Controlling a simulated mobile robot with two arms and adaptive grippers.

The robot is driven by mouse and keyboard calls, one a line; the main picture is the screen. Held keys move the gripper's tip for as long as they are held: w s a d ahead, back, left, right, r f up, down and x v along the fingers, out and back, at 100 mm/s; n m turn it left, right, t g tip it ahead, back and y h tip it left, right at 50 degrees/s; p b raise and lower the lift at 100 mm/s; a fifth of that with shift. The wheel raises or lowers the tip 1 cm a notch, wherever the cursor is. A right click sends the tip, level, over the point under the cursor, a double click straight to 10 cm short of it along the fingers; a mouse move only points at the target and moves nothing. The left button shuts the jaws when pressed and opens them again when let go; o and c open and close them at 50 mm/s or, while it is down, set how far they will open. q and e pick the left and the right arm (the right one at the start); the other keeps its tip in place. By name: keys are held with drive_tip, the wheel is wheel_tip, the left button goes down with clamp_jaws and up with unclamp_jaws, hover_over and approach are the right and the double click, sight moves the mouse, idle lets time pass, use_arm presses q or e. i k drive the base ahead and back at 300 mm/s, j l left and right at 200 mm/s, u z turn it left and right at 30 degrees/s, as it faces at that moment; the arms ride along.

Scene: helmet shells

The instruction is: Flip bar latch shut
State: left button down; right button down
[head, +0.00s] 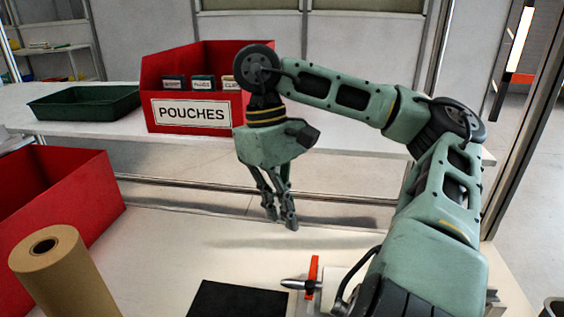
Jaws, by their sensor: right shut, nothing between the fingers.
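My right gripper (283,222) hangs pointing down over the near white table, a little above or beyond its far part. Its fingers are together and hold nothing. Near the table's front, below and slightly right of the gripper, an orange-red upright bar (314,268) stands beside a short metal rod with a dark tip (298,284). This may be the bar latch, but I cannot tell for sure. The gripper is apart from it. My right arm hides what lies to the right of it. My left gripper is not in view.
A black mat (236,300) lies at the front of the table. A brown paper roll (62,275) and a red bin (75,195) are at left. The far bench carries a red POUCHES box (165,72) and a green tray (80,104). The table's middle is clear.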

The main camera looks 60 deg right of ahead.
sight(309, 287)
drive_tip(key=k+j, duration=0.2)
drive_tip(key=j, duration=0.2)
drive_tip(key=k+j, duration=0.2)
drive_tip(key=j, duration=0.2)
drive_tip(key=k+j, duration=0.2)
drive_tip(key=j, duration=0.2)
